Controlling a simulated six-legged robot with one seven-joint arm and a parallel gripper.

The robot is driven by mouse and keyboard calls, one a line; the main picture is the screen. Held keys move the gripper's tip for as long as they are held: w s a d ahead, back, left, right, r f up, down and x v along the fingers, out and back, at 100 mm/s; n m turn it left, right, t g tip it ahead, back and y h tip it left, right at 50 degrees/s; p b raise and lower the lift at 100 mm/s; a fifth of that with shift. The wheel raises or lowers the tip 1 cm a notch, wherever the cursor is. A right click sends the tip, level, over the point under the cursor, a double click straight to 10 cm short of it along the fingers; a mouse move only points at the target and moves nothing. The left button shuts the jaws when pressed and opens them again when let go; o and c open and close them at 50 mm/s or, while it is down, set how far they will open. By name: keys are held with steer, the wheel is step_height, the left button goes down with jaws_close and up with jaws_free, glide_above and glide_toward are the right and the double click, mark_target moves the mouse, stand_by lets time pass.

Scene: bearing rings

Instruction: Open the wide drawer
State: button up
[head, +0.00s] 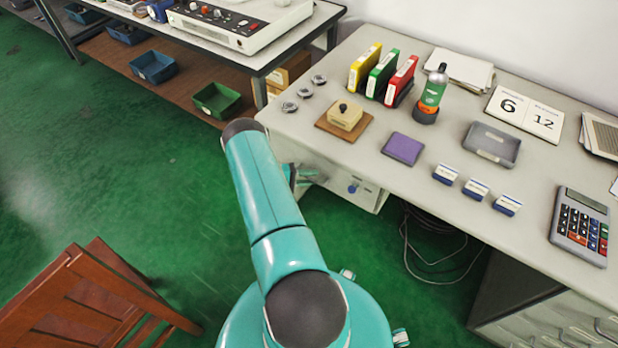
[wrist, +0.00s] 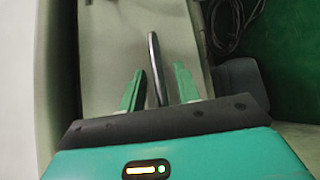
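A pale grey drawer front (head: 362,191) with a small blue round part shows under the left part of the desk; most of its left side is hidden behind my arm. I cannot tell its full width. In the wrist view a pale front panel (wrist: 110,45) carries a slim dark handle (wrist: 155,62). My gripper (wrist: 158,88) is open, its two green fingers on either side of the handle with gaps visible. In the head view my gripper (head: 299,176) is at the drawer front, partly hidden by my arm.
The desk (head: 385,215) holds folders, a stamp, a purple pad (head: 403,149), a grey tray (head: 491,144) and a calculator (head: 580,226). Cables (head: 430,265) hang beneath. A drawer cabinet (head: 560,320) stands lower right. A wooden chair (head: 85,300) stands lower left. Green floor is free at left.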

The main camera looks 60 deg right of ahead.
jaws_close()
steer(key=w+a, duration=0.2)
steer(key=a, duration=1.4)
steer(key=w+a, duration=0.3)
steer(key=a, duration=1.3)
steer(key=shift+w, duration=0.15)
jaws_free()
